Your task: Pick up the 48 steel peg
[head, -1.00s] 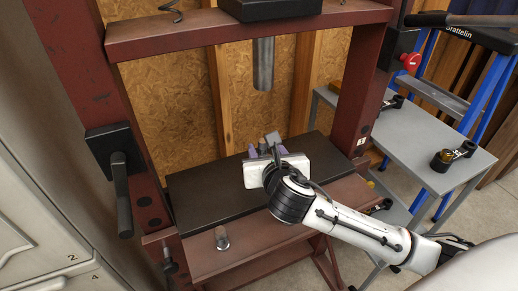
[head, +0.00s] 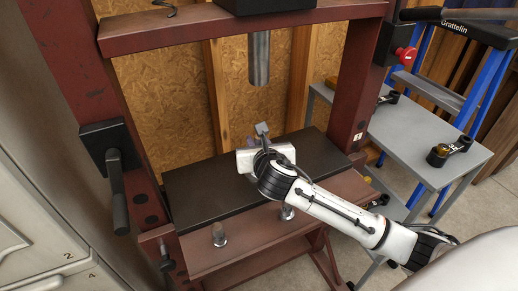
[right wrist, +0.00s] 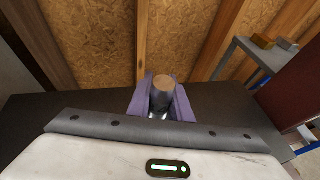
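My right gripper (right wrist: 161,101) shows purple fingers in the right wrist view. A steel peg (right wrist: 162,90) with a round flat top sits between them, with a finger against each side. No number is readable on it. In the head view the white gripper body is over the black press bed and hides most of the fingers and peg. A small grey piece (head: 262,129) shows above it; I cannot tell what it is. Two other short steel pegs stand on the red front beam, one at left (head: 219,236) and one beside my arm (head: 287,212). My left gripper is out of view.
The red press frame (head: 125,120) rises on both sides, with its steel ram (head: 259,62) hanging above the bed (head: 210,192). A black handle (head: 117,180) juts out at left. A grey table (head: 430,130) with black-and-brass parts stands at right.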

